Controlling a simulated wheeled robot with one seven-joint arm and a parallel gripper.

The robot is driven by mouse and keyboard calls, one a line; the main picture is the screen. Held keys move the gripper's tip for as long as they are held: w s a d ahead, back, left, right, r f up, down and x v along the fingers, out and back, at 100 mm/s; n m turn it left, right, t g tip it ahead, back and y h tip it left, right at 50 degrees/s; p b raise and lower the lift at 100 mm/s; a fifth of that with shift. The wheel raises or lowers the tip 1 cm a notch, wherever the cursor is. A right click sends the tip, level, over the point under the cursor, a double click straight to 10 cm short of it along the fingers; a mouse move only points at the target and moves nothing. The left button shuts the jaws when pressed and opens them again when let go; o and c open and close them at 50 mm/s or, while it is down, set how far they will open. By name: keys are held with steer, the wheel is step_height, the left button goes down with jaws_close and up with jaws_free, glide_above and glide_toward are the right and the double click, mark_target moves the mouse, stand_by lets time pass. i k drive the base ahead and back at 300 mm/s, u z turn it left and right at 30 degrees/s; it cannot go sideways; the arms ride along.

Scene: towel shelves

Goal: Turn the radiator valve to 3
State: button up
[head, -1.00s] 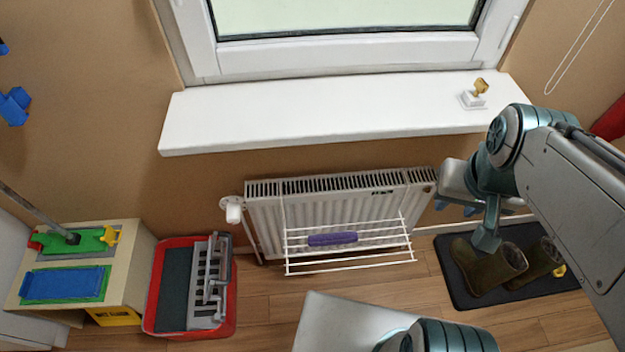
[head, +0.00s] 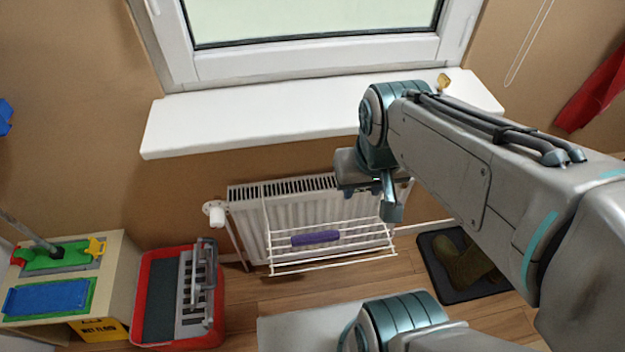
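The radiator valve (head: 215,213) is a white knob at the upper left end of the white radiator (head: 290,212). It is too small in the head view to read its numbers or setting. My gripper (head: 362,191) is in front of the radiator's upper right part, below the window sill. It is well to the right of the valve and apart from it. Its small teal fingers appear spread with nothing between them. My arm hides the radiator's right end.
A white wire rack (head: 330,263) with a purple roll (head: 315,237) hangs on the radiator front. The white sill (head: 250,125) juts out above. Boots (head: 470,265) stand at right.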

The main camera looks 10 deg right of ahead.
mark_target(216, 213)
steer(key=z, duration=1.05)
steer(key=k, duration=0.9)
steer(key=u, duration=1.1)
steer(key=i, duration=0.5)
